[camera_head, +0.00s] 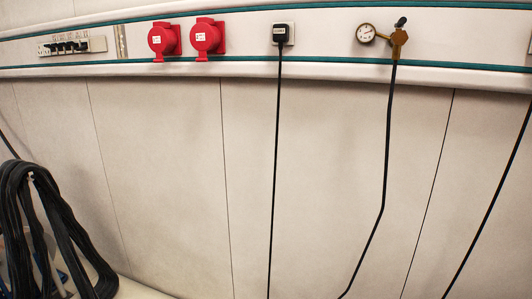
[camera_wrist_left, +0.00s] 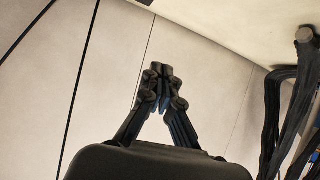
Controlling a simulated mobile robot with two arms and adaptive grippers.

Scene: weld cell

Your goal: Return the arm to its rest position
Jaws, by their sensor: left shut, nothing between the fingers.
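My left gripper (camera_wrist_left: 162,72) shows in the left wrist view with its dark fingertips together and nothing between them. It points toward the pale wall panels and touches nothing that I can see. No gripper or arm shows in the head view. My right gripper is in neither view.
A wall rail carries a switch strip (camera_head: 72,46), two red sockets (camera_head: 207,37), a black plug (camera_head: 281,34) and a gauge with a valve (camera_head: 398,42). Black cables hang down the wall. A bundle of black cable (camera_head: 50,225) hangs at the lower left, also in the wrist view (camera_wrist_left: 298,100).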

